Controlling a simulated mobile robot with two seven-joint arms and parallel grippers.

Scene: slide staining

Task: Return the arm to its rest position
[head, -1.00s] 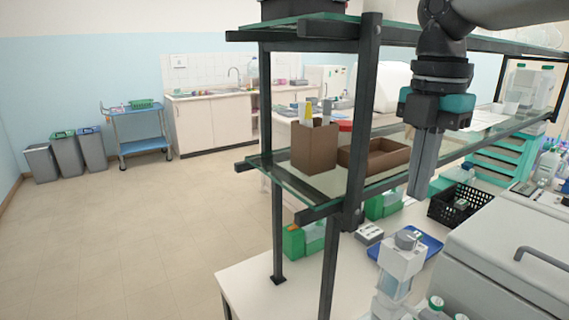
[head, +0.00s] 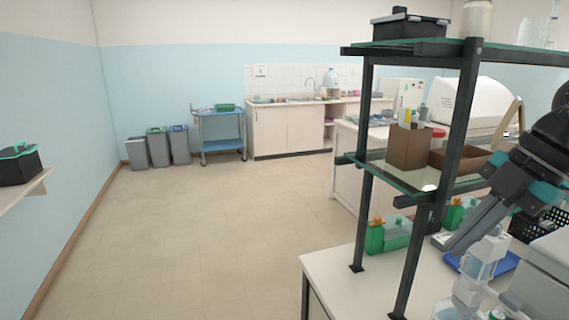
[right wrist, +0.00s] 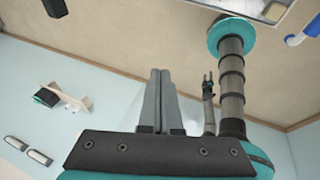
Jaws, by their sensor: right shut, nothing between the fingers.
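My right gripper (head: 458,247) is at the right of the head view, its dark fingers slanting down and left in front of the shelf rack. It is shut and empty. In the right wrist view its two grey fingers (right wrist: 160,72) lie side by side with nothing between them. The left gripper does not show in the head view.
The rack's upright (head: 455,150) stands close to my right gripper. A brown box (head: 408,147) sits on its middle shelf. The floor (head: 200,240) to the left is clear.

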